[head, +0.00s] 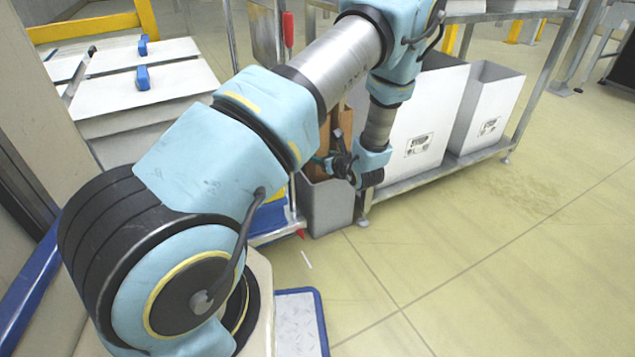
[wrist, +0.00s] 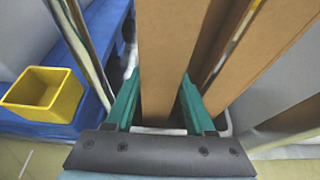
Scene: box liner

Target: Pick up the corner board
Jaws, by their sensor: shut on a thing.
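The corner board is a long brown cardboard strip (wrist: 168,60) in the middle of the wrist view. My gripper (wrist: 158,100) has its two green fingers on either side of this board, shut on it. Brown boards (head: 343,122) stand upright in that bin. More brown boards (wrist: 262,60) stand to the right of the held one in the wrist view.
White boxes (head: 425,120) stand on a metal rack (head: 440,172) right of the bin. A yellow container (wrist: 45,95) sits on a blue surface at left in the wrist view. A red-handled post (head: 288,30) is behind my arm. The floor at right is clear.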

